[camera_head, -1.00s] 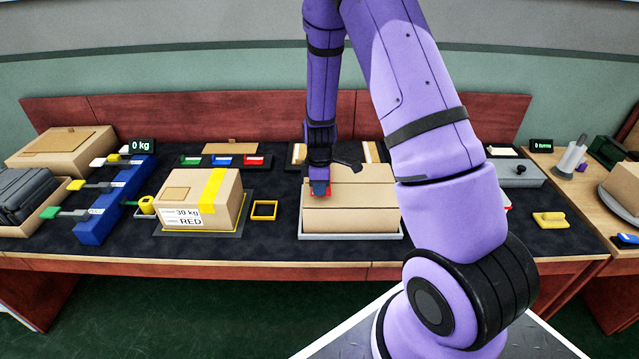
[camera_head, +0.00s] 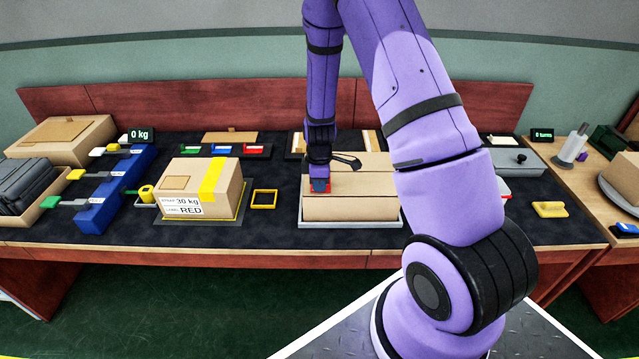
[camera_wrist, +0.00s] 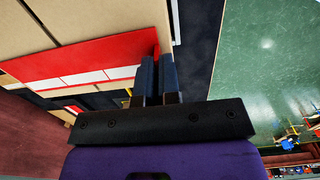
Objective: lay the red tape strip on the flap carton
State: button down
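The flap carton (camera_head: 350,208) is a brown box in a light tray at the middle of the table. Its top flaps look folded down, with a seam across. My gripper (camera_head: 320,187) points down at the left part of the carton's top. In the wrist view its two dark fingers (camera_wrist: 158,78) are close together at the end of the red tape strip (camera_wrist: 95,50), and appear shut on it. The strip runs left from the fingers; a little red shows beside the fingertips in the head view. Whether it touches the carton is unclear. My arm hides the carton's right side.
A labelled carton with yellow tape (camera_head: 200,190) stands to the left, with a yellow square frame (camera_head: 264,198) beside it. Green, blue and red pieces (camera_head: 222,149) lie behind. A blue rack (camera_head: 112,195) is farther left, and a yellow block (camera_head: 550,209) at right.

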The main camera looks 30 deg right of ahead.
jog(key=c, duration=1.3)
grip_release()
jog(key=shift+o, duration=0.2)
jog(key=shift+r, duration=0.1)
notch_tip(320, 180, up, 11)
jog(key=shift+f, duration=0.2)
